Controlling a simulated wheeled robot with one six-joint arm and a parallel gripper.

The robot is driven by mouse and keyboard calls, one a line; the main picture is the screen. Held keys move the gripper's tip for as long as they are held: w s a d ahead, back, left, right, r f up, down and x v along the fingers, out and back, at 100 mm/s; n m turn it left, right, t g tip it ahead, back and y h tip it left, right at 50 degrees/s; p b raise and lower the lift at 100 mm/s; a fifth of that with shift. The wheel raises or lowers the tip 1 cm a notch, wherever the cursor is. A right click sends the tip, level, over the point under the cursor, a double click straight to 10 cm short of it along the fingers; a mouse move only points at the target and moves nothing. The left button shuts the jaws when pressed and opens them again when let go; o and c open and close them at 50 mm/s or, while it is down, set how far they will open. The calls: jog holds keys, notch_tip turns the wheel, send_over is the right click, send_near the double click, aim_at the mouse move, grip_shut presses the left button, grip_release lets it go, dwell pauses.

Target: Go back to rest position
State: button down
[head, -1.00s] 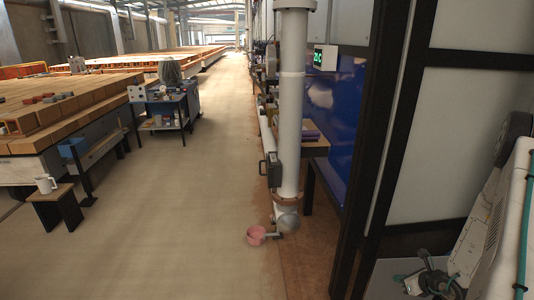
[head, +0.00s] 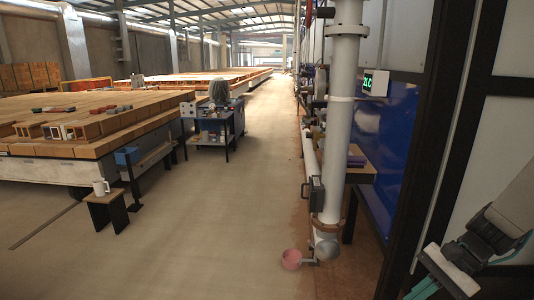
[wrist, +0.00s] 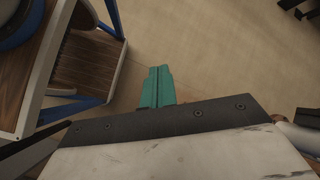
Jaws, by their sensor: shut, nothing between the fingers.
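My gripper (wrist: 157,87) shows in the wrist view with its two teal fingers pressed together and nothing between them. It points over bare beige floor. In the head view my arm is at the lower right edge, with teal finger parts (head: 421,289) near the bottom, partly cut off by the frame. No object is held.
A white vertical pipe (head: 338,120) stands near a dark frame and blue panel (head: 395,130). Left are a brick-covered table (head: 90,150), a stool (head: 106,208) with a white mug (head: 101,187), and a cart (head: 212,128). The middle aisle is clear.

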jog(key=s+a+r+n+h, duration=0.3)
jog(key=s+r+n+h, duration=0.1)
jog(key=s+r+n, duration=0.1)
jog(key=s+a+r+n+t+h, duration=0.1)
jog(key=s+a+r+n+h, duration=0.2)
jog(key=s+r+n, duration=0.3)
notch_tip(320, 180, up, 4)
jog(key=shift+s+a+r+n+t+h, duration=0.25)
jog(key=shift+s+h, duration=0.25)
jog(key=shift+s, duration=0.45)
jog(key=shift+a, duration=0.15)
